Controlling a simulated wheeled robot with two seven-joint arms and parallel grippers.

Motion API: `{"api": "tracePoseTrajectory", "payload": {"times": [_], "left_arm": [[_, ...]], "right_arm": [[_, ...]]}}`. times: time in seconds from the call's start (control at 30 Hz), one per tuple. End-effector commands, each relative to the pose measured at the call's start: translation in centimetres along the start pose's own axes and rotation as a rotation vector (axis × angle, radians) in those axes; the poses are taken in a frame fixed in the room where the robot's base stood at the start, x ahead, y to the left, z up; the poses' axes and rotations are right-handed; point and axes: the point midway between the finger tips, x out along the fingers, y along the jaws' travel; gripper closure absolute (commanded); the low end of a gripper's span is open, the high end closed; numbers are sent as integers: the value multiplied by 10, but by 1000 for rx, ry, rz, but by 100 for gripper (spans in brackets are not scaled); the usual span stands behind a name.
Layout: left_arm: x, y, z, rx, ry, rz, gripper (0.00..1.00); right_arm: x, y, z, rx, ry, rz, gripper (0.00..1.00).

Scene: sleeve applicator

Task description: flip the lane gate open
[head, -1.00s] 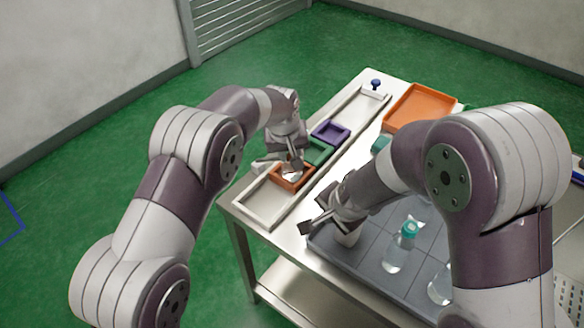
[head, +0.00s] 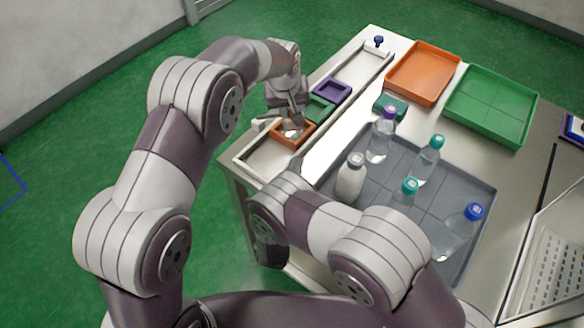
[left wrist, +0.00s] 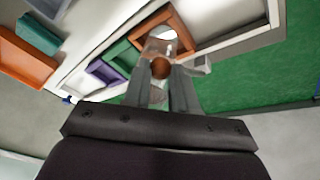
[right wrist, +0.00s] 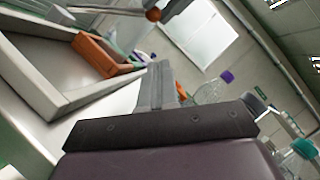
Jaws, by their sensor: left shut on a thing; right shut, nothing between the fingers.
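The lane (head: 262,172) is a long pale channel along the table's left side. A blue knob (head: 378,41) on a pale block, which looks like the lane gate, is at its far end, away from both grippers. Brown (head: 292,141), green (head: 319,112) and purple (head: 331,91) frames sit in the lane. My left gripper (head: 291,123) is shut on a clear bottle with a brown cap (left wrist: 160,68), at the brown frame. Whether the bottle touches the frame is unclear. My right gripper (right wrist: 158,75) is shut and empty near the lane's near end; in the head view my arm hides its fingers.
A grey tray (head: 470,185) with several bottles stands right of the lane. Orange (head: 423,73) and green (head: 491,104) trays lie at the back, with a small teal block (head: 390,104) nearby. The table strip between lane and grey tray is mostly bare.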

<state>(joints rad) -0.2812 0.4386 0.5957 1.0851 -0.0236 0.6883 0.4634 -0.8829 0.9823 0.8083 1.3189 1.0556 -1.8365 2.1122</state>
Motion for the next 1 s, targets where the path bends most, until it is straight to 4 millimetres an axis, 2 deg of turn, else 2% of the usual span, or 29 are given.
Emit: {"api": "tracePoseTrajectory", "payload": {"times": [0.1,0.27,0.4,0.6,1.0], "left_arm": [[-1,0,-1,0,4,1,100],[-1,0,-1,0,4,1,100],[-1,0,-1,0,4,1,100],[-1,0,-1,0,4,1,100],[-1,0,-1,1,4,1,100]], "right_arm": [[27,-1,-1,0,4,-3,100],[61,-1,-1,-1,3,-2,100],[75,0,17,-1,0,0,100],[86,0,27,-2,0,1,100],[89,-1,31,-1,0,0,100]]}}
